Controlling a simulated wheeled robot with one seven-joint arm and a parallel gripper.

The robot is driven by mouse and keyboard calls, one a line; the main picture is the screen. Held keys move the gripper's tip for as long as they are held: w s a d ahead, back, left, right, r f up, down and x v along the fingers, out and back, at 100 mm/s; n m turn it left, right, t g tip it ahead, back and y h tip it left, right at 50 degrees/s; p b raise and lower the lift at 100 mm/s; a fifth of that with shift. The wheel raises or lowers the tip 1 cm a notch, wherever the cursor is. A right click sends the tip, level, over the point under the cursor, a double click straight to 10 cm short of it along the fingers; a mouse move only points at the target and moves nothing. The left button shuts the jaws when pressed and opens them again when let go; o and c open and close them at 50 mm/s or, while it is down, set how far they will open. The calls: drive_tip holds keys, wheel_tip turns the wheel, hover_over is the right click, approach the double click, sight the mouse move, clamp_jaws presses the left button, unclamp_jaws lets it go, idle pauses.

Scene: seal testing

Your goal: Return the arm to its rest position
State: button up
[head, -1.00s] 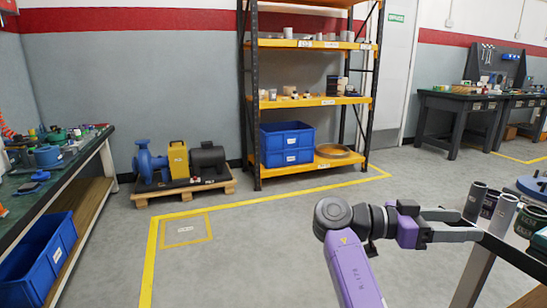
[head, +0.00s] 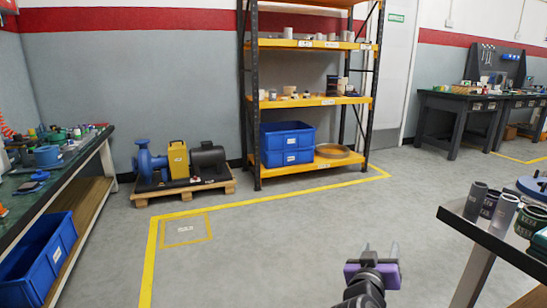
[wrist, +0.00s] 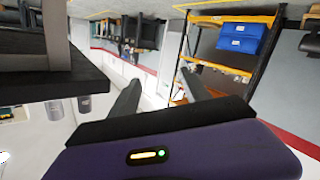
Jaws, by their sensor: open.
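My gripper (head: 380,253) shows at the bottom of the head view, right of centre, over open floor. Its two fingers stand apart with nothing between them, and they point away from me. In the wrist view my gripper (wrist: 163,97) is also open and empty, and the room appears upside down. The purple wrist housing shows at the bottom of both views. Most of my arm is out of the head view. The right-hand workbench (head: 486,237) stands to the right of my gripper, apart from it.
Several grey cylinders (head: 503,213) stand near that bench's edge. The left bench (head: 88,155) has a blue bin (head: 38,262) beneath. A pump on a pallet (head: 185,193) and an orange shelf rack (head: 310,101) stand at the back. The middle floor is clear.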

drive_tip(key=s+a+f+n+t+y, duration=0.2)
drive_tip(key=s+a+f+y, duration=0.25)
drive_tip(key=s, duration=0.45)
drive_tip(key=s+a+f+n+t+y, duration=0.1)
drive_tip(key=s+a+f+n+y, duration=0.15)
drive_tip(key=s+f, duration=0.4)
drive_tip(key=s+r+m+g+y, duration=0.1)
drive_tip(key=s+r, duration=0.1)
drive_tip(key=s, duration=1.7)
drive_tip(key=s+r+m+g+y, duration=0.1)
drive_tip(key=s+r+m, duration=0.1)
drive_tip(key=s, duration=1.7)
wheel_tip(320, 180, up, 32)
drive_tip(key=p, duration=3.2)
drive_tip(key=shift+d, duration=0.35)
drive_tip(key=shift+w, duration=0.1)
